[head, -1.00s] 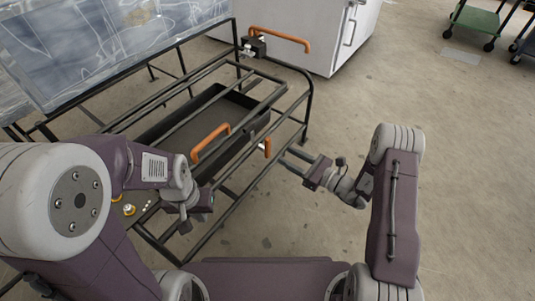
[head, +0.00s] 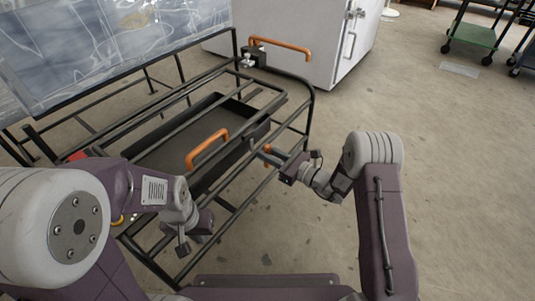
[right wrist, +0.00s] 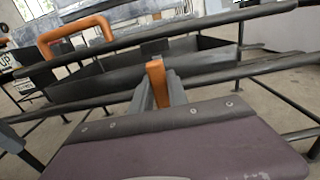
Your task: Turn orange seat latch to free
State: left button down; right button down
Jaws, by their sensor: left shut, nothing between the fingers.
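The orange seat latch (right wrist: 156,82) is a small upright orange lever on the near side of the black frame. In the right wrist view it stands between the two grey fingers of my right gripper (right wrist: 160,92). The fingers flank it closely; whether both press on it cannot be told. In the head view my right gripper (head: 268,153) is at the frame's right side rail, its fingers largely hiding the latch. My left gripper (head: 190,236) is shut and empty, low over the frame's near left part and apart from the latch.
A black tray (head: 150,160) with an orange handle (head: 207,148) sits inside the tubular frame (head: 311,100). Another orange handle (head: 280,46) is at the frame's far corner. A white cabinet (head: 330,45) stands behind.

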jog(key=shift+r+m+p, duration=0.15)
jog(key=shift+m+p, duration=0.15)
jog(key=shift+p, duration=0.3)
jog(key=m+p, duration=0.2)
jog(key=p, duration=0.1)
jog(key=m+p, duration=0.1)
jog(key=m, duration=0.1)
jog(key=shift+w+d+p, duration=0.35)
jog(key=shift+w, duration=0.05)
jog(key=shift+w+d+f+m+p, duration=0.2)
jog(key=shift+f+m+p, duration=0.55)
jog(key=shift+m, duration=1.45)
jog(key=shift+w+d+f+m+p, duration=0.25)
jog(key=shift+m+p, duration=0.65)
jog(key=shift+m, duration=1.3)
jog(key=shift+w+d+f+m+p, duration=0.1)
jog(key=shift+w+f+m+p, duration=0.45)
jog(key=shift+m, duration=1.65)
jog(key=shift+s+f+p, duration=0.2)
jog(key=shift+s+p, duration=0.05)
jog(key=shift+p, duration=0.05)
jog(key=c, duration=1.3)
grip_release()
